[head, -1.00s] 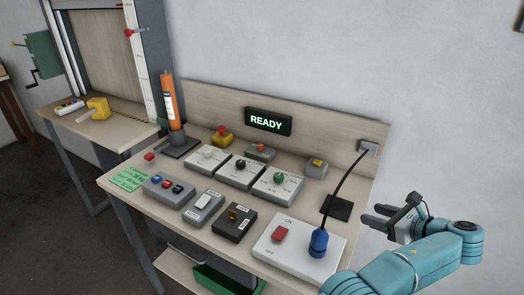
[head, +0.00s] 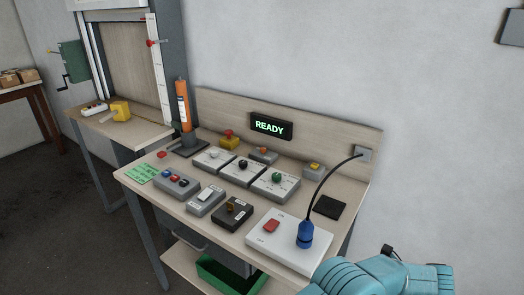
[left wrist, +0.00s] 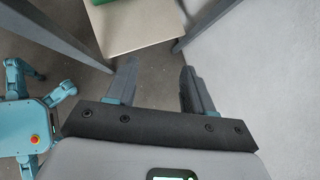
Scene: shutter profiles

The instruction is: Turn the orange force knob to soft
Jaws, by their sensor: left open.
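An orange knob (head: 264,150) sits on a small grey box at the back of the workbench (head: 205,222). My left gripper (left wrist: 160,72) is open and empty in the left wrist view, above the floor and beside a bench-like surface. It is outside the head view. A teal arm of mine enters at the lower right of the head view; its fingers do not show.
Several control boxes crowd the bench. A white box (head: 272,252) has a red switch (head: 271,226) and a blue plug (head: 305,235) with a black cable. An orange cylinder (head: 183,105) stands upright at the left. A display (head: 271,126) reads READY. A green bin (head: 225,275) is below.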

